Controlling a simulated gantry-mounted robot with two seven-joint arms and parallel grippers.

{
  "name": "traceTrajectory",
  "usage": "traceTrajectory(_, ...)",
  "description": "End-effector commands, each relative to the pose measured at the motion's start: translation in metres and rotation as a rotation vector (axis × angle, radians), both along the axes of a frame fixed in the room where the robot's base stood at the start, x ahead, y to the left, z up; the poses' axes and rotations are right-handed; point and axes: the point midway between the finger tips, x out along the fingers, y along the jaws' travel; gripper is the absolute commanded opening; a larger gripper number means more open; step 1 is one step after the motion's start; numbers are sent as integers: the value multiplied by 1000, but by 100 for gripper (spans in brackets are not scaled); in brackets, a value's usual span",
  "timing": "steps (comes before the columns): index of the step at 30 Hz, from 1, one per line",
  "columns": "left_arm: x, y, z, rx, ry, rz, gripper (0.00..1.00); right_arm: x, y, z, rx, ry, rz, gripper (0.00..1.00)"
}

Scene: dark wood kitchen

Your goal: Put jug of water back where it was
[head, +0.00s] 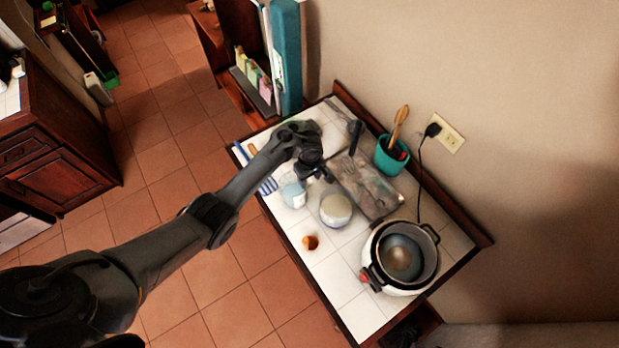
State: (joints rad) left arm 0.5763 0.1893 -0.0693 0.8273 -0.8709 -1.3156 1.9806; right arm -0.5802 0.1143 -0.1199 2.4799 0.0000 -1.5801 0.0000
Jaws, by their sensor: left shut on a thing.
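My left arm reaches in from the left over the white-tiled counter. Its gripper (313,175) is above the counter's middle, shut on what looks like the jug of water. A clear, bluish container (293,196), which I take to be this jug, shows just below the fingers, near the counter's front edge. The gripper partly hides the grip, and I cannot tell whether the jug touches the counter. My right gripper is not in view.
A round pale-topped jar (335,210) stands close to the right of the gripper. A small brown cup (310,242), a rice cooker (400,258), a grey-brown board (365,187) and a teal utensil holder (391,155) share the counter. Bare tiles (345,290) lie at the front right.

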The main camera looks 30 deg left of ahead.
Motion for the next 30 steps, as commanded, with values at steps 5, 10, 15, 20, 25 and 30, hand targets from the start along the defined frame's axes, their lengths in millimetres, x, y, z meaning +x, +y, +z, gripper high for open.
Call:
traceTrajectory(5,1,0,2,0,-2,0,0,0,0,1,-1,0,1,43)
traceTrajectory(10,0,0,-3,0,0,0,55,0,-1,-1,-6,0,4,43)
traceTrajectory(15,0,0,-2,0,-1,0,79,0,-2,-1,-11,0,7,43)
traceTrajectory(20,0,0,-2,0,0,-1,79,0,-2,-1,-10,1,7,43)
traceTrajectory(25,0,0,0,0,-1,-1,79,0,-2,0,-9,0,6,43)
traceTrajectory(30,1,-2,16,-3,-2,-1,79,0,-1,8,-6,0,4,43)
